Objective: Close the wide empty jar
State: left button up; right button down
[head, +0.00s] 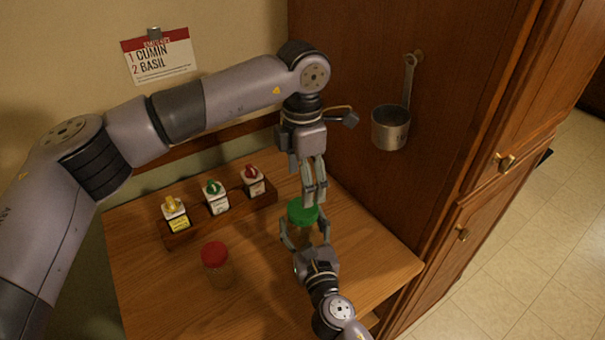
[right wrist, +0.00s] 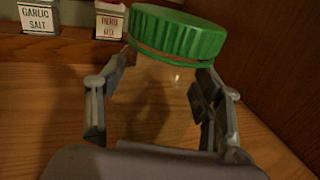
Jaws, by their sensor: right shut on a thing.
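The wide clear jar (right wrist: 160,100) stands on the wooden counter and looks empty. A ribbed green lid (head: 302,212) is at its mouth; it also shows in the right wrist view (right wrist: 178,33). I cannot tell whether the lid is screwed down. My right gripper (head: 303,240) is shut on the jar, a finger on each side below the lid. My left gripper (head: 314,203) points down from above, its fingertips at the far right part of the lid in the head view. I cannot tell whether they touch or grip it.
A red-lidded jar (head: 216,264) stands left on the counter. A wooden rack (head: 224,217) behind holds several spice containers. A wooden cabinet side (head: 360,60) with a hanging metal cup (head: 390,127) bounds the right. A note (head: 158,58) hangs on the wall. The front left counter is clear.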

aim_at(303, 225)
pick_arm(q)
jog(key=n, duration=0.6)
jog(key=shift+r, duration=0.25)
jog(key=n, duration=0.5)
jog(key=shift+r, duration=0.15)
jog(key=shift+f, duration=4.05)
